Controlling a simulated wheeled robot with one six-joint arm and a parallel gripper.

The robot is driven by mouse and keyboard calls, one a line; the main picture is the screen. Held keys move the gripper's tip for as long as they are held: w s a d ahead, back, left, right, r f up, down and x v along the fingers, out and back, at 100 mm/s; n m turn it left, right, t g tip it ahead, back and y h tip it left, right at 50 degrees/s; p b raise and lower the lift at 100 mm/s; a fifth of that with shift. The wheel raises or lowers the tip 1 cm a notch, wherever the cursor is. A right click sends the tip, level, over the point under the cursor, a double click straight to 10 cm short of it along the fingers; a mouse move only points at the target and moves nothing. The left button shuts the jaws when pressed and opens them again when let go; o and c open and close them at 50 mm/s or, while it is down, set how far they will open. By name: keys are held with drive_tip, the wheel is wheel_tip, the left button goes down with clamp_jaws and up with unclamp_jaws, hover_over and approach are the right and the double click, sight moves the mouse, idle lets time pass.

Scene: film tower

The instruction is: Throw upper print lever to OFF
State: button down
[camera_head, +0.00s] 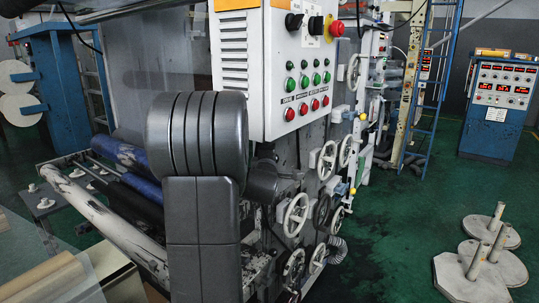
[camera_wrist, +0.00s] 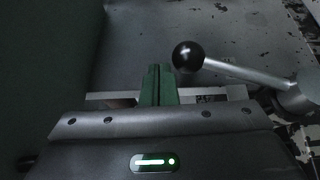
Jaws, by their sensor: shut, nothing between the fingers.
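In the wrist view a lever with a black ball knob (camera_wrist: 188,57) and a bare metal rod (camera_wrist: 250,80) runs from a pivot at the right edge towards the left. I cannot tell from its pose whether it stands at ON or OFF. My gripper (camera_wrist: 156,72) is shut and empty, its green fingers together just left of and below the knob. A small gap shows between fingers and knob in the picture; contact is not visible. In the head view my grey arm hides the gripper, and I cannot make out this lever there.
A white control cabinet (camera_head: 290,65) with buttons and a red knob rises above my arm. A blue console (camera_head: 495,135) stands back right. Green floor (camera_head: 400,230) is open at right, beside round-based stands (camera_head: 478,275).

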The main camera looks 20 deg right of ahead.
drive_tip(key=b+v, duration=0.3)
drive_tip(key=v, duration=1)
drive_tip(key=shift+s+a, duration=0.15)
drive_tip(key=shift+s, duration=0.25)
drive_tip(key=shift+f, duration=0.1)
drive_tip(key=p+x, duration=0.3)
drive_tip(key=x, duration=1)
drive_tip(key=shift+w, duration=0.15)
